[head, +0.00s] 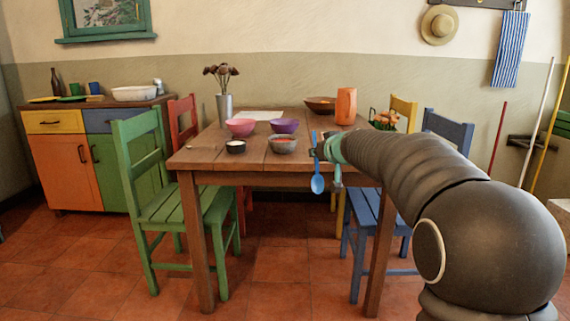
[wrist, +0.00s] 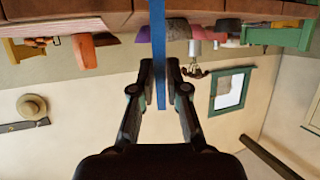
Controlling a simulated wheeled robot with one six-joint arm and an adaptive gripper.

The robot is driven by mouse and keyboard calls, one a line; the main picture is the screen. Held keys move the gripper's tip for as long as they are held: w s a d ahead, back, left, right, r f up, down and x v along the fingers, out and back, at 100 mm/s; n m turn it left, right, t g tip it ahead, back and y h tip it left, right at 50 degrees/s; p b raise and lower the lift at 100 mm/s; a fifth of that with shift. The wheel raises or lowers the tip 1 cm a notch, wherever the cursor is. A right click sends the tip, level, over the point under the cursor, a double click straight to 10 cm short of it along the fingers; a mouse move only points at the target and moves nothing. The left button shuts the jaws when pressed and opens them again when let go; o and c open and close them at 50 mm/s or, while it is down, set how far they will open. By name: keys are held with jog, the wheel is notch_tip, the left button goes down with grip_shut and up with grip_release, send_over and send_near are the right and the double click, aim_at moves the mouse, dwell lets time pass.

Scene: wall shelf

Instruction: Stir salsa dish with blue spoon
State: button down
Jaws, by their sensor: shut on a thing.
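My gripper (head: 319,147) is shut on the blue spoon (head: 317,183) near the table's front edge. The spoon hangs upright, its bowl end down, and shows below tabletop level in front of the table. In the wrist view the blue handle (wrist: 158,35) runs between the two fingers (wrist: 159,72). The salsa dish (head: 283,147), a small grey bowl with red contents, stands on the table just left of my gripper. The spoon is apart from it. In the wrist view I cannot make out the dish for certain.
The wooden table (head: 200,157) also bears a dark cup with white contents (head: 236,147), a pink bowl (head: 240,127), a purple bowl (head: 284,126), a flower vase (head: 224,108) and an orange vessel (head: 346,106).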

jog(key=s+d+f+m+h, duration=0.1)
jog(key=d+f+m+h, duration=0.8)
jog(key=f, duration=0.6)
jog(key=s+a+f+n+y+p, duration=0.1)
jog(key=s+a+f+n+p, duration=0.1)
jog(key=s+f, duration=1.3)
jog(key=shift+s+a+f, duration=0.25)
jog(key=shift+s+a, duration=0.05)
jog(key=shift+s, duration=0.5)
